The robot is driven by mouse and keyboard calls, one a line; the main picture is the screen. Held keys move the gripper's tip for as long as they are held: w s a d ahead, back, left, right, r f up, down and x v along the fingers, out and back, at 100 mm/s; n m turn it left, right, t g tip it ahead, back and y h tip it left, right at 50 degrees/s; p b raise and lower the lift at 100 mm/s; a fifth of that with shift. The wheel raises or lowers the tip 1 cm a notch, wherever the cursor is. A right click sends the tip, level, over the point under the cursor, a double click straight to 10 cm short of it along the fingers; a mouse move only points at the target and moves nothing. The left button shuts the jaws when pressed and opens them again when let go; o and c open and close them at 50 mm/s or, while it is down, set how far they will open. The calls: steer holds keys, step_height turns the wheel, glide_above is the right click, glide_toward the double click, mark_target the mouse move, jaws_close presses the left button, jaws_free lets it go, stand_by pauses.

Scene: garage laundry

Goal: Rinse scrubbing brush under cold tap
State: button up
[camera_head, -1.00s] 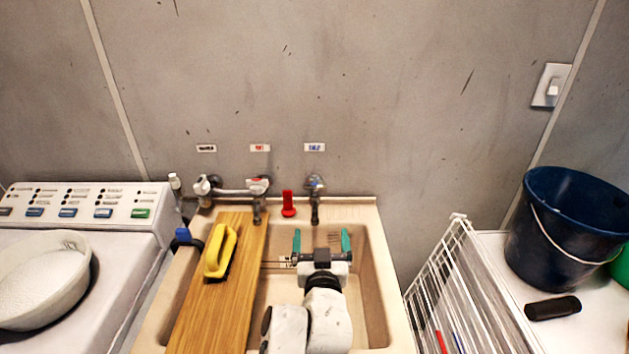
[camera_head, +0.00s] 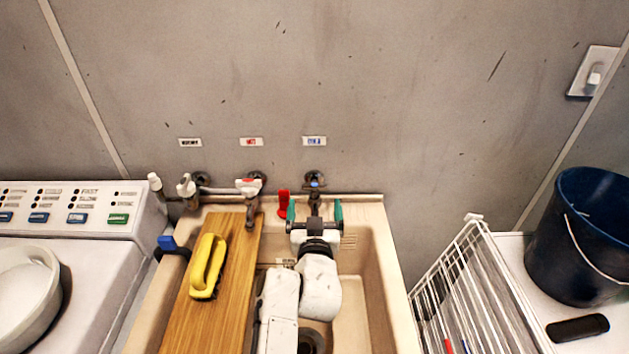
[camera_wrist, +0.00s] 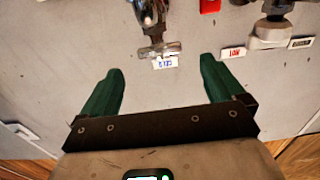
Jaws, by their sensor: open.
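The yellow scrubbing brush (camera_head: 208,266) lies on a wooden board across the left side of the sink (camera_head: 377,245). The cold tap (camera_head: 315,189), with a blue mark, is on the wall below the blue label. My gripper (camera_head: 314,209) is open and empty, its green fingers on either side of the tap's spout in the head view. In the wrist view, my gripper (camera_wrist: 160,66) has the cold tap (camera_wrist: 152,25) between and beyond its fingertips. I cannot tell whether it touches the tap. The brush is not in the wrist view.
The wooden board (camera_head: 225,290) covers the sink's left part. The red-marked tap (camera_head: 250,190) and a red object (camera_head: 283,203) are left of the cold tap. A white wire rack (camera_head: 470,290) and dark blue bucket (camera_head: 575,240) stand right. A white bowl (camera_head: 50,290) is left.

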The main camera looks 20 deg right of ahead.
mark_target(316, 187)
steer(key=x, duration=0.9)
steer(key=shift+p, duration=0.3)
steer(key=c, duration=1)
steer(key=shift+s, duration=0.1)
steer(key=shift+c, duration=0.2)
steer(key=shift+d+y, duration=0.1)
steer(key=shift+y, duration=0.2)
steer(key=shift+n+t+y, duration=0.3)
steer(key=shift+n+y, duration=0.3)
steer(key=shift+r+n+y+b, duration=0.1)
steer(key=shift+n+y+b, duration=0.2)
steer(key=shift+y+b, duration=0.2)
steer(key=shift+r+n+y+b, duration=0.2)
steer(key=shift+n+y+b, duration=0.5)
steer(key=shift+y+b, duration=0.2)
steer(key=shift+y, duration=0.3)
